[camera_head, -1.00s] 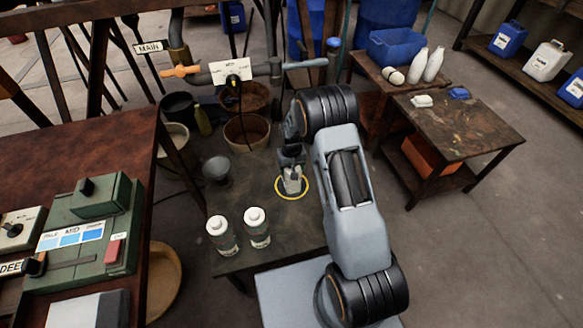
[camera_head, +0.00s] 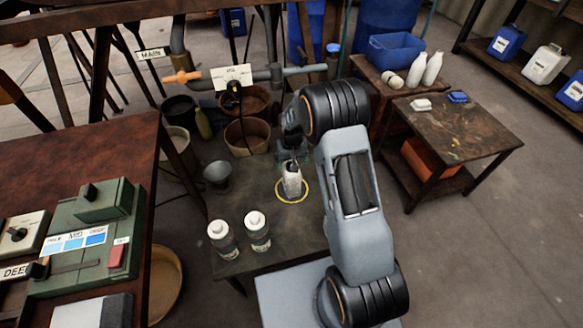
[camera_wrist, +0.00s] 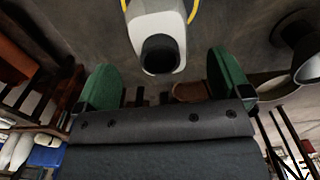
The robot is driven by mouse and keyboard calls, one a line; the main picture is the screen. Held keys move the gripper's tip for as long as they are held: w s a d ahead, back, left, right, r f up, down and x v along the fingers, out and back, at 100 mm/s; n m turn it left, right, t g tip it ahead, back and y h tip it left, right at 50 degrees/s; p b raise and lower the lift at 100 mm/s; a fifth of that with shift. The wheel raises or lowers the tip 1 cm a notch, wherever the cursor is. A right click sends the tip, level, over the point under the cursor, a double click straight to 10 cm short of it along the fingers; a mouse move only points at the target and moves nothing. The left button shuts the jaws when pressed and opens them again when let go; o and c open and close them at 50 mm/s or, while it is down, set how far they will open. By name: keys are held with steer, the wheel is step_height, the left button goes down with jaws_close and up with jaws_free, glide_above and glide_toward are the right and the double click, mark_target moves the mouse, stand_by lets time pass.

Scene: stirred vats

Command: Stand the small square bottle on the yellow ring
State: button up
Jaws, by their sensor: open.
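The small square bottle (camera_head: 292,182) is pale with a dark cap. It stands upright inside the yellow ring (camera_head: 298,199) on the dark low table. In the wrist view the bottle (camera_wrist: 153,28) is seen from its cap end, with part of the yellow ring (camera_wrist: 193,10) beside it. My gripper (camera_wrist: 164,80) has its two green fingers spread wide, with the bottle ahead of and between them, not gripped. In the head view my gripper (camera_head: 291,152) is just behind the bottle, partly hidden by my arm.
Two round white-capped bottles (camera_head: 223,240) (camera_head: 257,231) stand at the front of the table. A grey metal cup (camera_head: 217,173) is at its left edge. Buckets (camera_head: 246,135) and pipework stand behind. A side table (camera_head: 455,130) is at right.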

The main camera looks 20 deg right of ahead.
steer(key=s+r+t, duration=0.1)
steer(key=s+r, duration=0.4)
steer(key=r, duration=0.4)
steer(key=s+r, duration=0.5)
steer(key=r, duration=0.5)
steer(key=s+r+t, duration=0.2)
steer(key=s+r, duration=0.1)
steer(key=s, duration=1)
steer(key=shift+s+r+p, duration=0.2)
steer(key=shift+r+p, duration=0.15)
steer(key=shift+r, duration=0.05)
steer(key=shift+d+r, duration=0.1)
